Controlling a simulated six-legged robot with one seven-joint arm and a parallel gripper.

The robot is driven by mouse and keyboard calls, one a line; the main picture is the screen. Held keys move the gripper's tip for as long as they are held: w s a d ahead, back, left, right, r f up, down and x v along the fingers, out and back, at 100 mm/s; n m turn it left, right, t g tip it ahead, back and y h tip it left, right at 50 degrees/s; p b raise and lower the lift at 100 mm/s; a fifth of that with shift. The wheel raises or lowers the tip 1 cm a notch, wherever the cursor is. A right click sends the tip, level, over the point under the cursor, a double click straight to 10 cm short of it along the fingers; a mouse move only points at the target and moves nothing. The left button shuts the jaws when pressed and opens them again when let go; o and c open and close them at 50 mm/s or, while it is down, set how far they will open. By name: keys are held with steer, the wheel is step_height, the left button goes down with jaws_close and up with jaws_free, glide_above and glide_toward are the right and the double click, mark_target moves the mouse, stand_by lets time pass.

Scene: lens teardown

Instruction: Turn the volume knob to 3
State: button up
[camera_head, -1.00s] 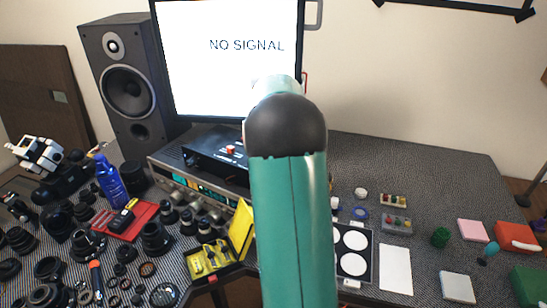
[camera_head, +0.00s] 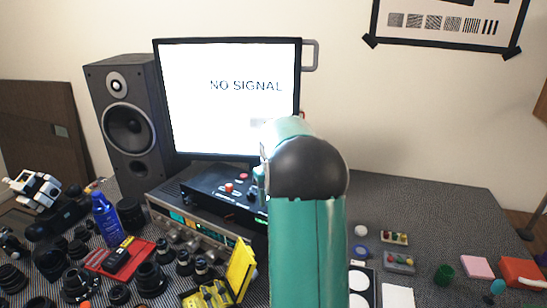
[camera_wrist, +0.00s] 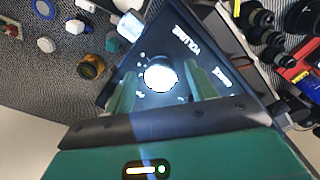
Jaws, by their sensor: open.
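The volume knob (camera_wrist: 160,76) shows in the wrist view as a bright, washed-out round cap on a black box (camera_wrist: 207,45) with upside-down white lettering that reads VOLUME. Small pale marks ring the knob; its setting cannot be read. My gripper (camera_wrist: 160,88) is open, with one green finger on each side of the knob. Whether the fingers touch it, I cannot tell. In the head view the black box (camera_head: 207,184) with a red button sits on a silver receiver (camera_head: 178,217); my arm hides its right part, the knob and most of my gripper.
A monitor (camera_head: 228,110) reading NO SIGNAL stands behind the box, with a black speaker (camera_head: 127,125) to its left. Several lenses, a blue bottle (camera_head: 106,218) and a red tray (camera_head: 121,258) crowd the left. The table's back right is clear.

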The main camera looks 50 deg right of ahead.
steer(key=n, duration=0.5)
steer(key=shift+d, duration=0.15)
steer(key=n, duration=0.4)
steer(key=shift+n, duration=0.4)
step_height(320, 180, up, 14)
steer(key=shift+s+f, duration=0.1)
